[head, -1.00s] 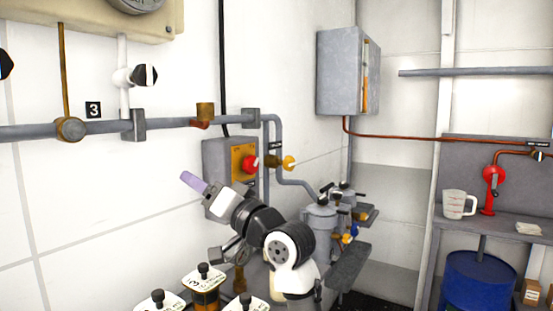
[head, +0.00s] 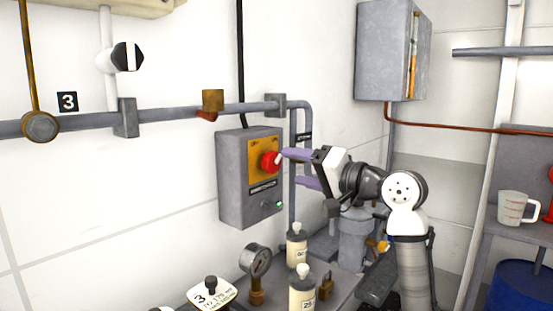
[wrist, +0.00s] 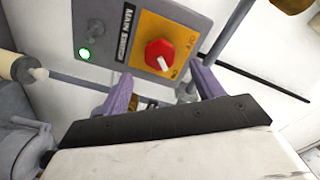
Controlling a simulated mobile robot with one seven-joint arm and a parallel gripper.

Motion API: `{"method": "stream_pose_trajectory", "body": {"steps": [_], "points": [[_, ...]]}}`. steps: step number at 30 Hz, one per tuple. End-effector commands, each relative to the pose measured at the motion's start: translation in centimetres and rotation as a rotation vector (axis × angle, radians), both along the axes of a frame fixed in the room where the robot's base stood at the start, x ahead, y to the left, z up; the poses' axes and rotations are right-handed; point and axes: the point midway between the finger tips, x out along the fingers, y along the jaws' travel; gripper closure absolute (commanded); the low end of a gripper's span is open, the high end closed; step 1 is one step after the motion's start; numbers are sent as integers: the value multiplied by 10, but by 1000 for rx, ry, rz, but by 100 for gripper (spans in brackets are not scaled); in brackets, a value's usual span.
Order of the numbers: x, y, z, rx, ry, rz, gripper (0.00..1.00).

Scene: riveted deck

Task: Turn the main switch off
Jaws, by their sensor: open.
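The main switch is a red knob (head: 270,161) on a yellow plate (head: 256,173) on the front of a grey box (head: 232,185). A green lamp (wrist: 84,54) beside the MAIN SWITCH label is lit. My gripper (head: 291,168) is open, with purple fingers spread apart just right of the knob. In the wrist view the fingertips (wrist: 160,79) lie either side and short of the knob. Whether the upper finger touches it, I cannot tell.
A grey pipe (head: 180,113) runs along the wall above the box and bends down at its right. Below stand a gauge (head: 257,262), white-topped bottles (head: 297,248) and a numbered card (head: 211,293). A grey cabinet (head: 385,55) hangs at right.

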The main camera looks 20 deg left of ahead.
Motion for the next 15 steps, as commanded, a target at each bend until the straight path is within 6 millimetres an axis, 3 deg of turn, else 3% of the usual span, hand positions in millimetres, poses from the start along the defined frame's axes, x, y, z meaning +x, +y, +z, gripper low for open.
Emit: {"method": "stream_pose_trajectory", "body": {"steps": [6,15], "points": [[14,41,2,-1,-1,1,34],[23,65,1,0,-2,-1,34]]}}
